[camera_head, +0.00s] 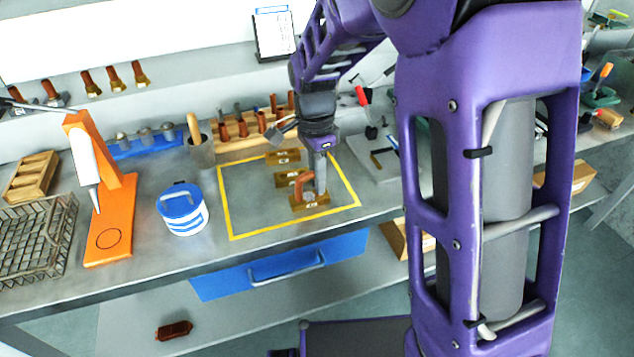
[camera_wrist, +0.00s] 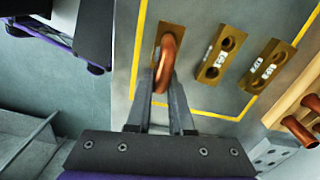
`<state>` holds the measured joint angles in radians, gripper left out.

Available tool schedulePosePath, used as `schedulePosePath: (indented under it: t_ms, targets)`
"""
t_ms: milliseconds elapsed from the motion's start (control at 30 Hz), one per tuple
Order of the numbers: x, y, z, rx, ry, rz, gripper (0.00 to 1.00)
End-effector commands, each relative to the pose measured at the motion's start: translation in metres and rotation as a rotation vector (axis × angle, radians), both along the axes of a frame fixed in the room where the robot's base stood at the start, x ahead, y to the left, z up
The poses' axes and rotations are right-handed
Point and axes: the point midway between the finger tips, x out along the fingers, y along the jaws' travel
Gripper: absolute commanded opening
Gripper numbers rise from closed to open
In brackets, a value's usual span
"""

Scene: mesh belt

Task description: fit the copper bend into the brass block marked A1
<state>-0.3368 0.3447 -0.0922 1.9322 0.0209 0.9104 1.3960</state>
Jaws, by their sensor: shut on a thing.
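The copper bend (camera_head: 303,184) is an arched pipe. My gripper (camera_head: 319,187) is shut on it and points down at the front of the yellow-taped area. In the wrist view the bend (camera_wrist: 166,62) stands between my finger ends, over the nearest brass block (camera_wrist: 157,40). That block also shows in the head view (camera_head: 312,203), under the bend. I cannot tell whether the bend's ends sit in its holes or just above them. Two more brass blocks, a middle one (camera_wrist: 222,52) and a far one (camera_wrist: 268,66), have empty holes. Their small labels are too blurred to read; the nearest block's label is hidden.
Yellow tape (camera_head: 228,211) frames the blocks on the grey bench. A blue-lidded tub (camera_head: 184,220) and an orange stand (camera_head: 125,215) are to the left. A wooden rack (camera_head: 235,148) with copper pieces stands behind. The bench inside the tape, left of the blocks, is clear.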

Motion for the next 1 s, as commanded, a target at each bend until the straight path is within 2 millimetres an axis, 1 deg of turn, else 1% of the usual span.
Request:
schedulePosePath:
  t_ms: [33, 100, 367, 467, 500, 667, 900, 1000]
  targets:
    - [-0.0003, -0.0002, -0.0066, 0.0, 0.001, 0.0, 0.0]
    - [-0.0003, -0.0001, -0.01, 0.0, 0.0, 0.0, 0.0]
    - [0.0001, 0.0001, -0.0104, 0.0, -0.001, 0.001, 0.0]
    - [0.0002, 0.0001, -0.0137, 0.0, -0.001, 0.001, 0.0]
    - [0.0001, 0.0001, -0.0141, 0.0, -0.001, 0.001, 0.21]
    - [0.0001, 0.0, -0.0132, 0.0, -0.001, 0.001, 0.5]
    - [0.0001, 0.0, -0.013, 0.0, -0.001, 0.001, 0.5]
    - [0.0002, 0.0, -0.0088, 0.001, -0.002, 0.001, 0.5]
